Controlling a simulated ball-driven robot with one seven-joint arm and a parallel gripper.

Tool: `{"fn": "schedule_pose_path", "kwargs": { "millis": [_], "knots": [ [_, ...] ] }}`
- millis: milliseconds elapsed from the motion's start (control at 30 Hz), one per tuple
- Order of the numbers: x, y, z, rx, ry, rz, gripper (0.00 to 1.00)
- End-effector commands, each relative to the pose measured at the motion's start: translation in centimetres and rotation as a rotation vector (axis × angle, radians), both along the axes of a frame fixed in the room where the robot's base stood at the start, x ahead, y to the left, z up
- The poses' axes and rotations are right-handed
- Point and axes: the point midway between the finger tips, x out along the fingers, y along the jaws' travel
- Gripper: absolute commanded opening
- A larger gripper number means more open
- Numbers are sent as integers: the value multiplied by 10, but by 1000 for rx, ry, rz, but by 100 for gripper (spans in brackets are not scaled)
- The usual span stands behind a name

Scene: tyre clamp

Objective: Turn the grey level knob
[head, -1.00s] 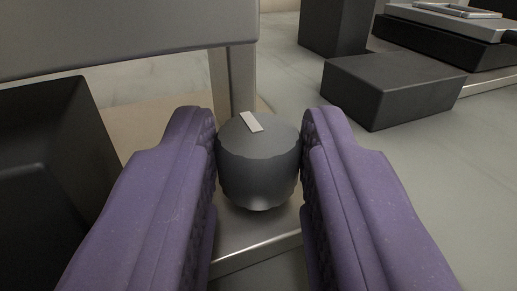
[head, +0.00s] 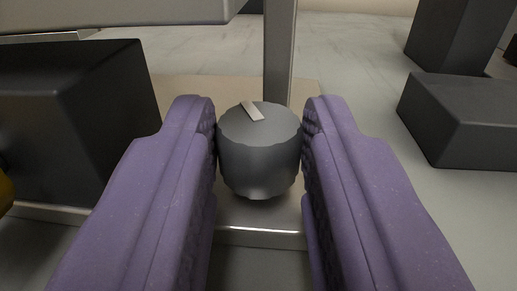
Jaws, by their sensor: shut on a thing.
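The grey level knob (head: 259,155) is a short dark grey cylinder with a scalloped side. A pale pointer mark (head: 252,111) on its top slants from upper left to lower right. My gripper (head: 259,145) has two purple padded fingers, one on each side of the knob. Both pads touch its sides, so the gripper is shut on the knob. The knob's left and right sides are partly hidden by the fingers. The knob sits above a tan base plate with a metal front edge (head: 262,237).
A black box (head: 75,120) stands close on the left. A grey post (head: 280,55) rises just behind the knob, with a grey beam (head: 120,12) at upper left. Dark blocks (head: 470,120) lie on the right. Open pale floor shows between the post and the blocks.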

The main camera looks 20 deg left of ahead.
Motion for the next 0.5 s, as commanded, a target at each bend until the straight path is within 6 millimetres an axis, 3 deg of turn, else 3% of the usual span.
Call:
{"fn": "schedule_pose_path", "kwargs": {
  "millis": [500],
  "knots": [
    [6, -10, -1, 0, -1, 387, 1]
  ]
}}
